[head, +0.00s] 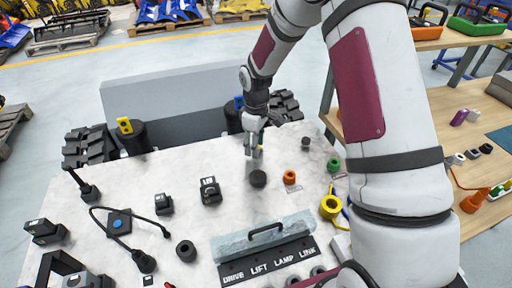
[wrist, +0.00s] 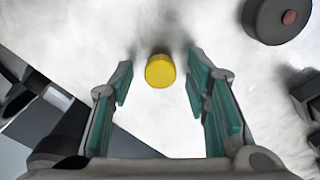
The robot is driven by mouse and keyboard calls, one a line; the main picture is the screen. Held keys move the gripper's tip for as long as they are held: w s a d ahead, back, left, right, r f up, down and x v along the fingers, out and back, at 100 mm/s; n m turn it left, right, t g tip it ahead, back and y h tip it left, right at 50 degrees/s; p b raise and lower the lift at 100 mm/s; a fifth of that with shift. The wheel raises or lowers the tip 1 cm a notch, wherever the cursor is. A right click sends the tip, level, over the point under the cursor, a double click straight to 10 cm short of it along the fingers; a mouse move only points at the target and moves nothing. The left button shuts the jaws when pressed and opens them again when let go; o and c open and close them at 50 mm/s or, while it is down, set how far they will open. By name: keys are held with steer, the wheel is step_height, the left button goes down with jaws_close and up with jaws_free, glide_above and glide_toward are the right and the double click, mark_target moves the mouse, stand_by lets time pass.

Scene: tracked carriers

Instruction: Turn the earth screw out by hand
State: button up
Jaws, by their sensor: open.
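A yellow round cap, which looks like the earth screw (wrist: 160,71), stands on the white marbled surface in the wrist view. No label on it is visible. My gripper (wrist: 158,88) is open, with its green-padded fingers to the left and right of the yellow cap in the picture. A clear gap shows on both sides, and nothing is held. I cannot tell how far the fingertips are above the surface. In the head view my gripper (head: 254,153) points down over the far part of the white top, and the yellow cap is mostly hidden behind it.
A dark round knob (head: 258,179) stands close by; an orange fitting (head: 290,178) and a yellow ring (head: 330,206) are to its right. A black block (head: 210,190) is to the left.

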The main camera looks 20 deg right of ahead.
steer(key=m, duration=0.4)
steer(key=shift+m, duration=0.4)
steer(key=m, duration=0.5)
steer(key=shift+m+b, duration=0.4)
steer(key=m, duration=0.4)
steer(key=shift+m, duration=0.4)
steer(key=m, duration=0.4)
steer(key=shift+w+f, duration=0.1)
steer(key=shift+m+p, duration=0.45)
steer(key=shift+m, duration=0.55)
steer(key=shift+r, duration=0.2)
steer(key=shift+c, duration=0.5)
